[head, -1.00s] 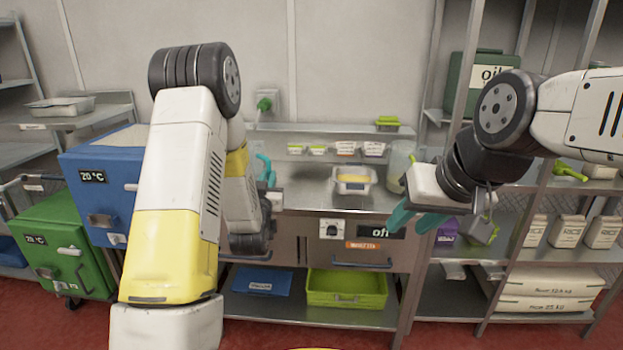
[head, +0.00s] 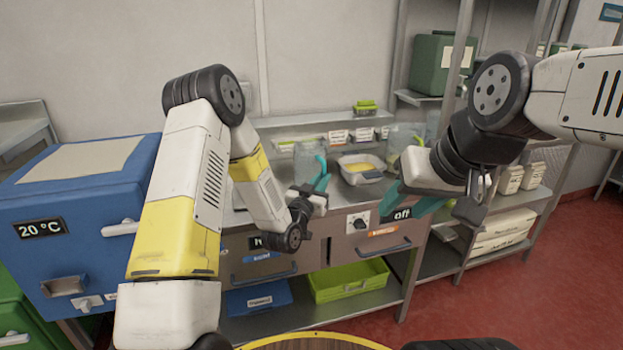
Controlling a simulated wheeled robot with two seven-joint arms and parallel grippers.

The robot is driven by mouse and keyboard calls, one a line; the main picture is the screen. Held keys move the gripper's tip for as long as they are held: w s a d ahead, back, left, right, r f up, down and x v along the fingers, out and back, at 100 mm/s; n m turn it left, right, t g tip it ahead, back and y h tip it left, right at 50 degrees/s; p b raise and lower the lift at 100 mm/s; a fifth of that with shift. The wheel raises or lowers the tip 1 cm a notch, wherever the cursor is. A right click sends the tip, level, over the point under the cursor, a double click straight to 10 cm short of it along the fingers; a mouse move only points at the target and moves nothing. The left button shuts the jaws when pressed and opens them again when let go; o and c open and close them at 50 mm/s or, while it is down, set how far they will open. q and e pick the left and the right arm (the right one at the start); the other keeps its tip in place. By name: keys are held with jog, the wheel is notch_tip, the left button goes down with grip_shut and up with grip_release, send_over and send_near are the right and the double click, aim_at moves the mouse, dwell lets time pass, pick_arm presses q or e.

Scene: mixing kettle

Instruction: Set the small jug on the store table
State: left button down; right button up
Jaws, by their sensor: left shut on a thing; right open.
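My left gripper (head: 320,182) is shut at the left part of the steel counter (head: 238,215). A clear, glassy vessel (head: 307,158) shows right behind its teal fingers and looks like the small jug it holds; the grip itself is partly hidden. I cannot tell whether the vessel touches the counter. My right gripper (head: 408,198) is open and empty in front of the counter's right part. A steel table (head: 22,128) shows in part at the far left edge; I cannot tell if it is the store table.
A white tub with yellow contents (head: 362,168) and a clear container (head: 402,146) stand on the counter. A blue box marked 20 °C (head: 85,195) is at left. A green crate (head: 348,282) sits on the lower shelf. Open red floor (head: 540,270) lies at right.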

aim_at(312, 169)
pick_arm(q)
jog(key=s+d+m+g+h, duration=0.1)
jog(key=d+m+g+h, duration=0.15)
jog(key=d, duration=0.45)
jog(key=shift+n+t+h, duration=0.25)
jog(key=shift+t, duration=0.2)
jog(key=w+a, duration=0.3)
jog(key=w, duration=0.1)
jog(key=w+a+f, duration=0.1)
jog(key=w+a, duration=0.5)
jog(key=w, duration=0.1)
jog(key=shift+w+a+f, duration=0.2)
jog(key=shift+w+f, duration=0.15)
jog(key=shift+w+a+f, duration=0.2)
jog(key=shift+w, duration=0.05)
jog(key=shift+s+f, duration=0.1)
jog(key=shift+f, duration=1.45)
jog(key=c, duration=1.5)
grip_release()
jog(key=shift+f, duration=0.15)
jog(key=shift+o, duration=0.3)
